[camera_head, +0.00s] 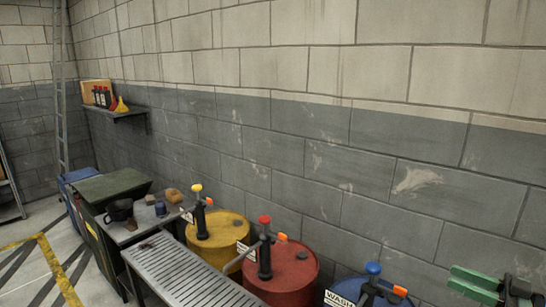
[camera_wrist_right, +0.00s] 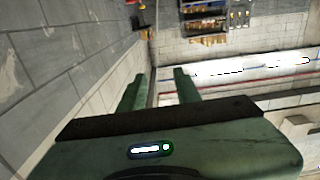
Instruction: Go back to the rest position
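My right gripper (camera_head: 453,279) is at the lower right edge of the head view, its green fingers pointing left in front of the grey wall. It also shows in the right wrist view (camera_wrist_right: 158,88), where its two fingers stand apart with nothing between them. It is open and empty, near the blue drum (camera_head: 366,291) and apart from it as far as I can see. My left gripper is not in view.
A yellow drum (camera_head: 218,245) and a red drum (camera_head: 290,277), with hand pumps, stand along the wall. A slatted metal bench (camera_head: 182,272) is before them. A shelf (camera_head: 125,113) holds bottles and a yellow funnel. A ladder (camera_head: 60,90) stands far left.

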